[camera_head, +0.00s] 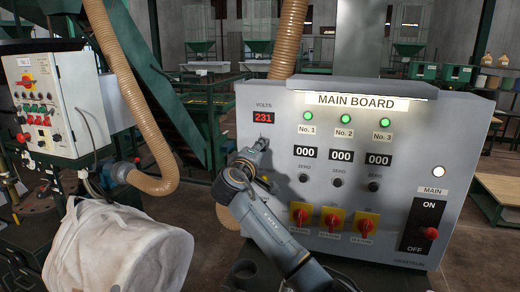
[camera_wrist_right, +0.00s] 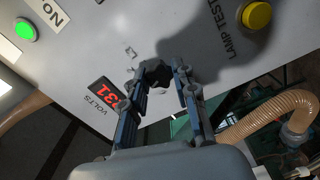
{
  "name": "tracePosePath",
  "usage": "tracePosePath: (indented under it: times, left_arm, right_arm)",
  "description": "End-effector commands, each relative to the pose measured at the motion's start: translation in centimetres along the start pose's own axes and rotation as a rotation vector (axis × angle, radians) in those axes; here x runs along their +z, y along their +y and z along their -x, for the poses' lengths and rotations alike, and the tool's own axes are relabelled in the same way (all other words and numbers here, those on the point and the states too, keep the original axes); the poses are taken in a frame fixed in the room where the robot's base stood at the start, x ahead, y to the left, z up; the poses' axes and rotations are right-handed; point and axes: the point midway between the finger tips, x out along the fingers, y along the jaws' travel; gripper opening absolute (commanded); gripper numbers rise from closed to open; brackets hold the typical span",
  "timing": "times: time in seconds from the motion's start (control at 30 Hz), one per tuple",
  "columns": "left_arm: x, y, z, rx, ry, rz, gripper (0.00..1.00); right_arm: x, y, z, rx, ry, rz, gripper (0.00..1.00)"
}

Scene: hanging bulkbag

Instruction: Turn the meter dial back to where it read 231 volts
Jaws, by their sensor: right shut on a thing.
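The red volts display (camera_head: 263,117) on the grey main board reads 231. It also shows, turned over, in the right wrist view (camera_wrist_right: 108,92). My right gripper (camera_head: 258,147) reaches the panel just below the display. In the right wrist view, my right gripper (camera_wrist_right: 162,73) has its two fingers on either side of the dark meter dial (camera_wrist_right: 155,73) and is shut on it. The gripper and arm hide the dial in the head view. My left gripper is not in view.
The yellow lamp test button (camera_wrist_right: 257,15) is close to the gripper. Three green lamps (camera_head: 345,119), 000 counters and red-yellow switches (camera_head: 332,219) are on the board. A ribbed hose (camera_head: 140,110) and white bag (camera_head: 115,250) stand left.

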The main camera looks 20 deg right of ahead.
Motion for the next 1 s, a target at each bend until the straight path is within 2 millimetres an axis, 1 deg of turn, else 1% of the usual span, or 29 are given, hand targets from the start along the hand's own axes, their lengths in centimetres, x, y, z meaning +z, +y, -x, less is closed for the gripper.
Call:
tracePosePath:
  times: [0.27, 0.3, 0.4, 0.67, 0.77, 0.87, 0.97, 1.0]
  left_arm:
    - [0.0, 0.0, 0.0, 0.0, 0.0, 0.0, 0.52]
    - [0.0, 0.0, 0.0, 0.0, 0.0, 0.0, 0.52]
    - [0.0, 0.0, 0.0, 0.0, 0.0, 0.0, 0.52]
    - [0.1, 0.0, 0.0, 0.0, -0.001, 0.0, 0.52]
    - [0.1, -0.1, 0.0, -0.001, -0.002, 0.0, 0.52]
    - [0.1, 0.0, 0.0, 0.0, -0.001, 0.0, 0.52]
    - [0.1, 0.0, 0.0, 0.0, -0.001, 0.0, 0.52]
    - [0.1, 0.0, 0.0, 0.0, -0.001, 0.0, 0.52]
  right_arm:
    - [0.0, 0.0, 0.0, 0.0, 0.001, 0.0, 0.0]
    - [0.0, 0.0, 0.0, 0.0, 0.001, 0.0, 0.32]
    - [0.0, 0.0, 0.0, 0.0, 0.001, 0.0, 0.52]
    - [0.0, 0.0, 0.0, 0.0, 0.001, -0.001, 0.52]
    - [-0.1, -0.1, 0.3, 0.0, 0.002, -0.001, 0.52]
    - [-0.1, -0.1, 1.4, -0.001, 0.004, -0.002, 0.52]
    - [-0.1, -0.2, 3.2, -0.002, 0.004, -0.004, 0.52]
    - [-0.1, -0.1, 4.1, -0.001, 0.005, -0.003, 0.52]
